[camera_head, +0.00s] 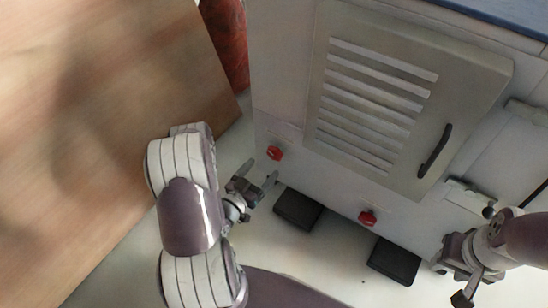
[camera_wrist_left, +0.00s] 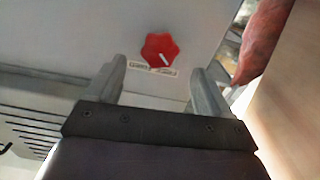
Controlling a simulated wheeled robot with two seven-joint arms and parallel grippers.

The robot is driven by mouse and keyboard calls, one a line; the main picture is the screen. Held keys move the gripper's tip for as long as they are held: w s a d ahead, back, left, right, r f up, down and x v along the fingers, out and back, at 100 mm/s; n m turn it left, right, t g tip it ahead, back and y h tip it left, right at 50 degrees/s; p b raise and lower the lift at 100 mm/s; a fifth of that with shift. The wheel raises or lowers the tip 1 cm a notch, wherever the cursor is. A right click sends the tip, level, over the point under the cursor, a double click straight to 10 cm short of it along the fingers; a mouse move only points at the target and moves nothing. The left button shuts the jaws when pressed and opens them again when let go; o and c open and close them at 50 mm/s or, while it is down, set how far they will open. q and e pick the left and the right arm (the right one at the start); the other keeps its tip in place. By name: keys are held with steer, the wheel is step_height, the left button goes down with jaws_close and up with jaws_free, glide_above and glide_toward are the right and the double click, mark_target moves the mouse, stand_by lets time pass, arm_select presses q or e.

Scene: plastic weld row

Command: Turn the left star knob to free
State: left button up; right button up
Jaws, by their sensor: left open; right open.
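The left star knob (camera_head: 275,153) is red and sits low on the front of the grey cabinet, near its left edge. A second red knob (camera_head: 368,218) sits further right. My right gripper (camera_head: 463,297) is open and empty at the lower right.
The cabinet has a louvred door (camera_head: 400,60) with a dark handle (camera_head: 435,151). Two black pads (camera_head: 298,209) (camera_head: 394,261) lie at its foot. A wooden surface (camera_head: 90,110) fills the left side. A red rounded object (camera_head: 228,45) stands behind it, beside the cabinet.

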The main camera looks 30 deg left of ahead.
mark_target(273, 156)
arm_select(q)
steer(key=w, duration=0.2)
steer(key=w+b, duration=0.1)
steer(key=w, duration=0.1)
steer(key=w+b, duration=0.1)
steer(key=w, duration=0.1)
steer(key=shift+w+d+f, duration=0.15)
steer(key=shift+w+d, duration=0.15)
steer(key=shift+w, duration=0.1)
steer(key=shift+w+b, duration=0.3)
steer(key=shift+w, duration=0.2)
steer(key=c, duration=1)
